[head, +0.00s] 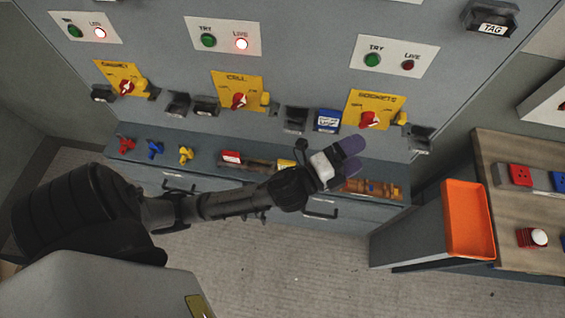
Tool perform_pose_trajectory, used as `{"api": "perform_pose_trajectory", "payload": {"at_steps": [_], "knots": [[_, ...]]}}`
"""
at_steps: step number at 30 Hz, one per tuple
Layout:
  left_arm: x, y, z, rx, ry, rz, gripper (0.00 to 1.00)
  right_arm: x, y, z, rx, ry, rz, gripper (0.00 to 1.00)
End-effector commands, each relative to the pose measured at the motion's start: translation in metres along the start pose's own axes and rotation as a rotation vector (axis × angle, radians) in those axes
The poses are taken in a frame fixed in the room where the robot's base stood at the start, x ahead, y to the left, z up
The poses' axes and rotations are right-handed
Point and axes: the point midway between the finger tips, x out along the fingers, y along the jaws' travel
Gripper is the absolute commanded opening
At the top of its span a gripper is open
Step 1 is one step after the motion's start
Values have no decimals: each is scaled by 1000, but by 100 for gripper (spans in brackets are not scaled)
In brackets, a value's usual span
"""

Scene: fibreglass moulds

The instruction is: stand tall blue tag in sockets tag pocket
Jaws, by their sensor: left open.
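A blue tag (327,121) with a white label is upright at a dark pocket on the grey wall, just left of the yellow sockets plate (375,108) with its red knob. Its lower edge and exact seating cannot be made out. Another dark pocket (419,138) is right of the sockets plate. My left gripper (354,157) is open, with nothing seen between its fingers, and appears below the blue tag and the sockets plate. It hides part of the shelf behind it. My right gripper is not in view.
The shelf (212,143) below the panel holds red, blue and yellow pieces at left, a red tag (231,157), and a tray (382,189) with orange-brown items. An orange tray (467,220) stands by the wooden bench (500,160) at right. The floor in front is clear.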

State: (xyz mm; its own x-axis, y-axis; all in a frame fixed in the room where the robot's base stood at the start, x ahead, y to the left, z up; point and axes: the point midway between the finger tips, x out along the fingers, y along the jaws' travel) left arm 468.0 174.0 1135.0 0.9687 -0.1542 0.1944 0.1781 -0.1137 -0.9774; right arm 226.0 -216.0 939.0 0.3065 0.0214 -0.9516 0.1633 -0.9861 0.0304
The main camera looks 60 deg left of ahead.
Motion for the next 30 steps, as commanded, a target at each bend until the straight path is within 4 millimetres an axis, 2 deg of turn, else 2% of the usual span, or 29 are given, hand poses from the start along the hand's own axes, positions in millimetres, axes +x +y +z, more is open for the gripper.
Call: {"api": "perform_pose_trajectory", "payload": {"at_steps": [1,3,7,9,12,15,18,21,30], "knots": [[-20,21,15,-158,-113,110,99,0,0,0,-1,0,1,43],[-50,50,32,-374,-278,265,99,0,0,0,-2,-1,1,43],[-119,99,45,-706,-572,534,99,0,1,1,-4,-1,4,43],[-156,118,44,-844,-716,661,99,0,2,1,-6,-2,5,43],[-204,134,37,-988,-889,813,99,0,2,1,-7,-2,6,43],[-240,141,28,-1080,-1019,926,99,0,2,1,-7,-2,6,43],[-264,143,22,-1132,-1105,1001,99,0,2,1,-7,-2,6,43],[-276,143,18,-1156,-1149,1040,99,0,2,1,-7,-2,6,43],[-280,144,17,-1163,-1165,1053,99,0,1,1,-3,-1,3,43]]}}
